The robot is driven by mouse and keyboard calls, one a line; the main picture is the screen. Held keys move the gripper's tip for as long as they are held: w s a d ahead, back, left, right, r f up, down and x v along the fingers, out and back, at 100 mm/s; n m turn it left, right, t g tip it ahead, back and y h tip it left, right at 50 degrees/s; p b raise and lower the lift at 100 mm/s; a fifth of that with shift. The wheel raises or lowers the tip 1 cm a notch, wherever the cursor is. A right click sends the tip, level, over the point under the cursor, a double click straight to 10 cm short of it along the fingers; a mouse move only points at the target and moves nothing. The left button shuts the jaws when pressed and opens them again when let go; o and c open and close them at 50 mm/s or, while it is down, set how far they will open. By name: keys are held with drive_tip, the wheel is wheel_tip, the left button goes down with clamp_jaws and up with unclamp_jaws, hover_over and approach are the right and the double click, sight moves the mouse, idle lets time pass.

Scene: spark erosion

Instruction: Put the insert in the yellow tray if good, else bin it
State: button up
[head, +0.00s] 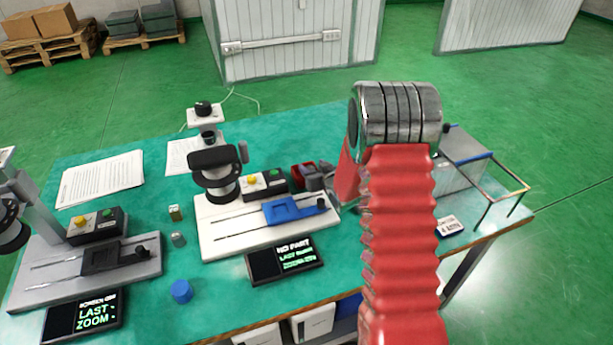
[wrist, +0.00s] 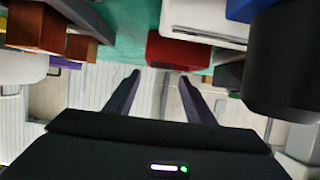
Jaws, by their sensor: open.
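My gripper (wrist: 160,82) is open in the wrist view, with two dark fingers spread apart and nothing between them. In the head view my red arm hides most of the gripper. A small olive block (head: 174,212) and a small grey piece (head: 178,239) lie on the green table left of the white inspection stand; I cannot tell whether either is the insert. The stand (head: 222,235) has a blue slide (head: 293,209) that looks empty, and its screen (head: 285,261) reads "NO PART". I cannot make out the yellow tray or a clear bin.
A grey stand (head: 60,268) with its own screen (head: 85,315) is at the left. A blue cylinder (head: 181,291) stands near the front edge. A red box (wrist: 178,50) is ahead of my fingers. A wire frame (head: 505,182) is at the right. Papers (head: 100,178) lie at the back left.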

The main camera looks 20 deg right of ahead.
drive_tip(key=v, duration=1.3)
idle(0.6)
drive_tip(key=s+a+r+g+h, duration=0.2)
drive_tip(key=s+a+r+g, duration=0.25)
drive_tip(key=s+r, duration=0.6)
drive_tip(key=s+a+r+g, duration=0.1)
drive_tip(key=s+a+r, duration=0.1)
drive_tip(key=s, duration=0.4)
drive_tip(key=s+a+r+g+y, duration=0.1)
drive_tip(key=s+a+r, duration=0.2)
drive_tip(key=s+a, duration=0.2)
drive_tip(key=s+a+r+g+y, duration=0.1)
drive_tip(key=s+a, duration=0.3)
drive_tip(key=s, duration=0.4)
drive_tip(key=shift+v, duration=0.8)
drive_tip(key=shift+w, duration=0.15)
idle(0.4)
